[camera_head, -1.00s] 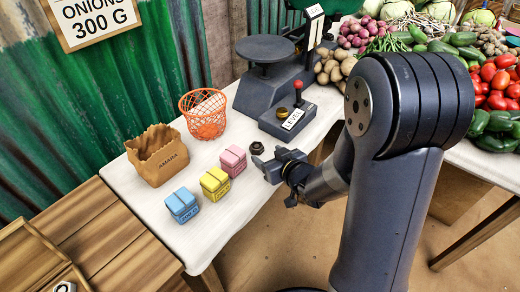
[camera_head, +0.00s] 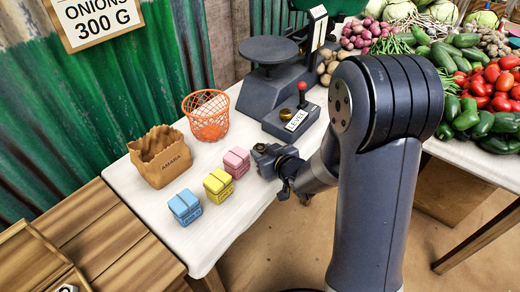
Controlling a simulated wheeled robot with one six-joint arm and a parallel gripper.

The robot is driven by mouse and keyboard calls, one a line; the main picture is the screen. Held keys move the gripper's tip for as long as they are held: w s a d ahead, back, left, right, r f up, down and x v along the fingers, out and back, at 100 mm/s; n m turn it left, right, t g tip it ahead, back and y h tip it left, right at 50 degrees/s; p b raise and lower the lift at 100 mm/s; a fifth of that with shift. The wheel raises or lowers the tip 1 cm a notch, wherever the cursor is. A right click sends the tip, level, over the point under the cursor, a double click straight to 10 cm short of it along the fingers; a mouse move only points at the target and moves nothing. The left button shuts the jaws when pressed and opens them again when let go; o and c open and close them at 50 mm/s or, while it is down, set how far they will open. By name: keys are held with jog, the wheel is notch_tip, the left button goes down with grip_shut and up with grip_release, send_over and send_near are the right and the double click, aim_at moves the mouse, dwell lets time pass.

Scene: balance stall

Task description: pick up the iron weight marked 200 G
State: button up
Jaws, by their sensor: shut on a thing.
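My gripper (camera_head: 262,156) is at the right edge of the white table, just right of the pink block, and is shut on a small dark weight. The weight is almost wholly hidden behind the jaws, and its marking cannot be read. I cannot tell whether it is lifted clear of the table. No other weight shows clearly on the tabletop.
Pink (camera_head: 237,162), yellow (camera_head: 218,185) and blue (camera_head: 185,207) blocks stand in a row left of my gripper. Behind them are a paper bag (camera_head: 160,157) and an orange basket (camera_head: 206,116). The dark scale (camera_head: 272,88) with its lever box (camera_head: 291,121) stands beyond my gripper.

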jog(key=shift+c, duration=1.4)
